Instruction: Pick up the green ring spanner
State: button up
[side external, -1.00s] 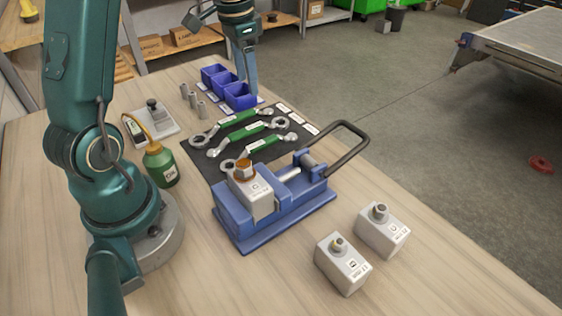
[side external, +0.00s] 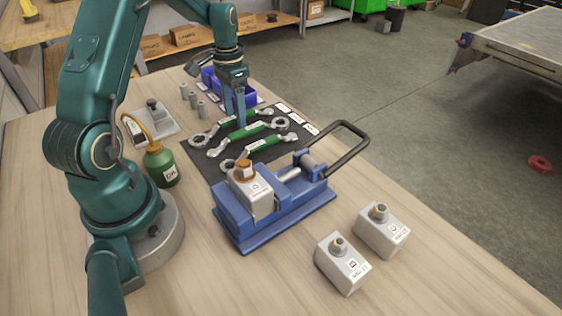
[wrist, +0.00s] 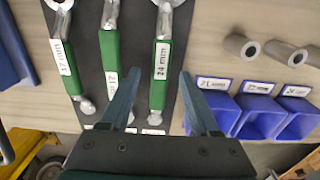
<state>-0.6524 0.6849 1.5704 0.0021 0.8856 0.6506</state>
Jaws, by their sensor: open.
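Three spanners with green handles and silver ends lie side by side on a black mat (side external: 300,141). In the side view they are the back spanner (side external: 254,112), the middle one (side external: 259,127) and the front one (side external: 270,141). In the wrist view the right spanner (wrist: 162,60), with a label that seems to read 24 mm, lies between the fingers of my gripper (wrist: 160,76). The middle (wrist: 109,48) and left (wrist: 68,62) spanners lie outside the fingers. My gripper (side external: 235,122) is open, pointing down over the back spanner. Whether the fingertips touch the mat is unclear.
Blue bins (side external: 249,98) and metal sockets (side external: 190,96) stand behind the mat. A blue vise (side external: 240,235) holding a block stands in front. A green bottle (side external: 160,166) is at the left. Two metal blocks (side external: 342,266) (side external: 382,232) stand at the front right.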

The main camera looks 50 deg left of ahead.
grip_shut()
dwell(1.4)
